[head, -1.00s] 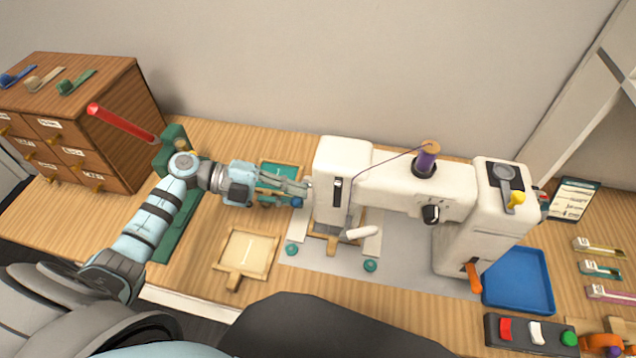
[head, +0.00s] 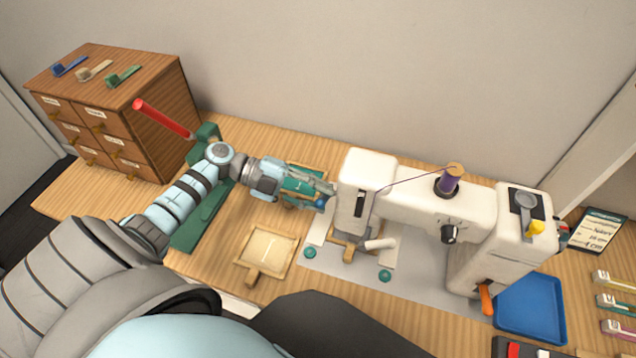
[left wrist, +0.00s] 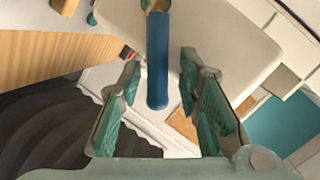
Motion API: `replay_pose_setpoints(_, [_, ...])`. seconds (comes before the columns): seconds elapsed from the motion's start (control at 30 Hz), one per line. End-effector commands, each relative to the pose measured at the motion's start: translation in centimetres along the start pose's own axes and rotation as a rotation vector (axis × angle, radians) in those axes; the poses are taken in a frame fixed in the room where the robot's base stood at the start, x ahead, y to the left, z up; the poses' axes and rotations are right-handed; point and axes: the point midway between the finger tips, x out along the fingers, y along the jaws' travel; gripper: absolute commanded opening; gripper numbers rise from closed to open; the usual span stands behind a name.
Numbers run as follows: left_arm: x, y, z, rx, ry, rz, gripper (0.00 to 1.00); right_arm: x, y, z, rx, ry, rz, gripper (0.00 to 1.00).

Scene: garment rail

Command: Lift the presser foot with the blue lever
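The white sewing machine (head: 420,208) stands on a grey mat on the table. The blue lever (left wrist: 157,60) sticks out from the machine's left end; its blue tip also shows in the head view (head: 320,204). My left gripper (left wrist: 163,108) is open, with one finger on each side of the lever and visible gaps between. In the head view my left gripper (head: 326,190) is beside the machine's left end. The presser foot is too small to make out under the machine head. My right gripper is not in view.
A green stand with a red arm (head: 165,118) is behind my left arm, near a wooden drawer cabinet (head: 120,110). A small wooden frame (head: 268,250) lies in front of my left gripper. A blue tray (head: 530,308) is at the right.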

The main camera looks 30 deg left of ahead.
Motion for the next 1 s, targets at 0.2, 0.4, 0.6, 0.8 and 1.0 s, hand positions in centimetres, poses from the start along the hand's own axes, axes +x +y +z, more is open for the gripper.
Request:
replay_pose_setpoints(0.2, [0.1, 0.1, 0.0, -0.001, 0.001, 0.001, 0.36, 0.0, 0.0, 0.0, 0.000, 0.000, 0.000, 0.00])
replay_pose_setpoints(0.4, [-1.5, 0.2, 0.1, -0.002, -0.002, 0.004, 0.36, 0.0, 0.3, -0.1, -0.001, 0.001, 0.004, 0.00])
replay_pose_setpoints(0.6, [-6.9, 0.2, 0.1, -0.004, -0.004, 0.006, 0.36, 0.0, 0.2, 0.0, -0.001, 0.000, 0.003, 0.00])
replay_pose_setpoints(0.8, [-11.2, 0.0, 0.1, -0.002, -0.001, 0.001, 0.36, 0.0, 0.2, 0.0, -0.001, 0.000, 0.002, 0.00])
replay_pose_setpoints(1.0, [-12.1, 0.0, 0.1, -0.001, 0.001, 0.001, 0.36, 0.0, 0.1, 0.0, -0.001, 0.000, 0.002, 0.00])
